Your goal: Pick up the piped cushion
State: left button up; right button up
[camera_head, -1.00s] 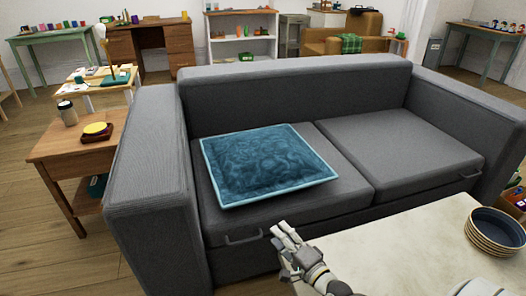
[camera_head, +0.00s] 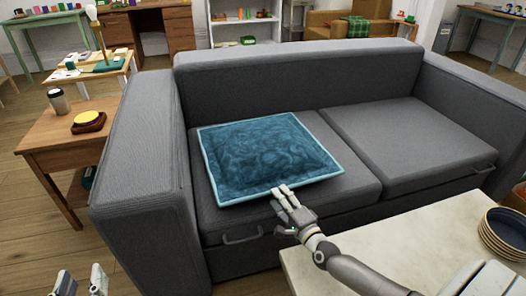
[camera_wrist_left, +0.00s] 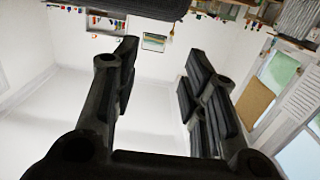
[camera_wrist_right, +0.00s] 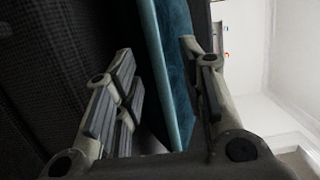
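The piped cushion (camera_head: 265,150) is blue with a pale light-blue edge. It lies flat on the left seat of the grey sofa (camera_head: 400,150). My right gripper (camera_head: 282,198) is open at the cushion's front edge. In the right wrist view the cushion's piped edge (camera_wrist_right: 165,75) shows between the spread fingers (camera_wrist_right: 155,75); I cannot tell whether they touch it. My left gripper (camera_head: 82,279) is at the bottom left of the head view, in front of the sofa's left arm. It is open and empty in the left wrist view (camera_wrist_left: 160,80).
A pale stone-topped table (camera_head: 400,245) stands in front of the sofa at right, with a stack of dark plates (camera_head: 505,232) on it. A wooden side table (camera_head: 65,135) with a jar (camera_head: 58,101) is left of the sofa. The right seat is clear.

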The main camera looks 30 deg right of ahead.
jog(key=w, duration=0.2)
jog(key=w+b, duration=0.1)
jog(key=w, duration=0.1)
jog(key=shift+a+f, duration=0.1)
jog(key=shift+f, duration=0.1)
jog(key=shift+w, duration=0.45)
pick_arm(q)
notch_tip(320, 180, up, 6)
jog(key=t+h, duration=0.1)
jog(key=t, duration=0.3)
jog(key=shift+s+d+r, duration=0.2)
jog(key=shift+d+r, duration=0.05)
jog(key=shift+d, duration=0.15)
pick_arm(e)
grip_shut()
jog(key=shift+r, duration=0.15)
